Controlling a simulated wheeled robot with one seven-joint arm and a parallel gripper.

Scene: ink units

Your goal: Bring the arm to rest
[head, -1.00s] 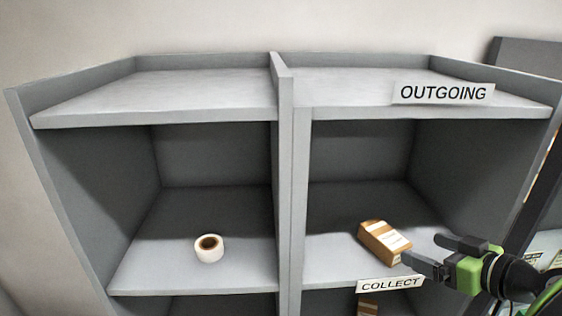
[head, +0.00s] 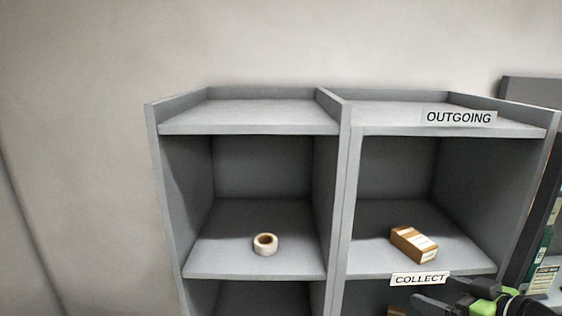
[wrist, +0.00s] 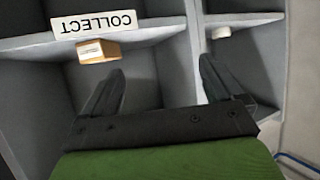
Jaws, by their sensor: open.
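My gripper (head: 440,296) is at the lower right edge of the head view, below and in front of the COLLECT label (head: 420,279). In the wrist view its two dark fingers (wrist: 160,85) stand wide apart with nothing between them. A brown and white box (head: 413,244) lies on the shelf above the COLLECT label, apart from the gripper; it also shows in the wrist view (wrist: 97,51), where the picture is upside down. Most of my arm is out of the head view.
The grey shelf unit (head: 345,190) fills the middle and right. A tape roll (head: 265,244) sits in the left compartment. An OUTGOING label (head: 459,118) is on the right top edge. Part of another brown item (head: 397,310) shows below. Bare wall is at left.

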